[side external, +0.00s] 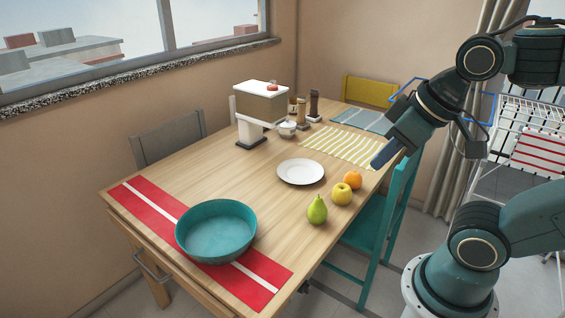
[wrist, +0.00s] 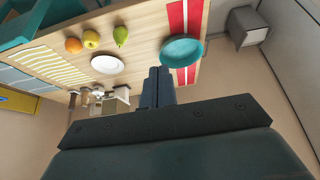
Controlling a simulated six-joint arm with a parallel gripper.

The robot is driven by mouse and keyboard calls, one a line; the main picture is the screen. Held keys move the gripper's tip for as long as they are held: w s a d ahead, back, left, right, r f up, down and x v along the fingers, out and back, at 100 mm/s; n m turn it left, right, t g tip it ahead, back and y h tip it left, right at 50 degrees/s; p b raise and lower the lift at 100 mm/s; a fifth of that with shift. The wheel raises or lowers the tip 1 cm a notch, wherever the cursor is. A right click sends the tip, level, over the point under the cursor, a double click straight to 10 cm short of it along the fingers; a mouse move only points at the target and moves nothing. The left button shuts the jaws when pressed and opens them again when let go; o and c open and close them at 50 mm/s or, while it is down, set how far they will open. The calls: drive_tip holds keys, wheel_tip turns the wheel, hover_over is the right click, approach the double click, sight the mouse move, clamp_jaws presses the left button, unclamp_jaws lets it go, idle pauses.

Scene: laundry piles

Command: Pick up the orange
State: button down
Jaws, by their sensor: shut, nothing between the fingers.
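The orange (side external: 353,180) sits on the wooden table near its right edge, beside a yellow apple (side external: 341,194). In the wrist view the orange (wrist: 73,45) lies at the upper left, at the end of a row of fruit. My gripper (side external: 378,163) is above the table's right edge, up and to the right of the orange and apart from it. In the wrist view my gripper (wrist: 158,72) has its fingers together with nothing between them. No part of the orange is covered by my gripper.
A green pear (side external: 317,209), white plate (side external: 301,171) and teal bowl (side external: 216,231) share the table (side external: 225,180). A striped mat (side external: 340,147) lies behind the orange. A teal chair (side external: 372,222) stands at the right edge. A dispenser (side external: 261,106) stands at the back.

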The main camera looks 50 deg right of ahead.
drive_tip(key=shift+c, duration=1.5)
unclamp_jaws()
drive_tip(key=w+d+r+m+g+h, duration=0.1)
drive_tip(key=w+d+r+m+g, duration=0.1)
drive_tip(key=w+d+m, duration=0.65)
drive_tip(key=m+g+y, duration=0.1)
drive_tip(key=m+g, duration=0.4)
drive_tip(key=m, duration=0.7)
hover_over(354, 172)
wheel_tip(354, 172, down, 23)
drive_tip(key=shift+w+f, duration=0.1)
drive_tip(key=shift+f, duration=4.2)
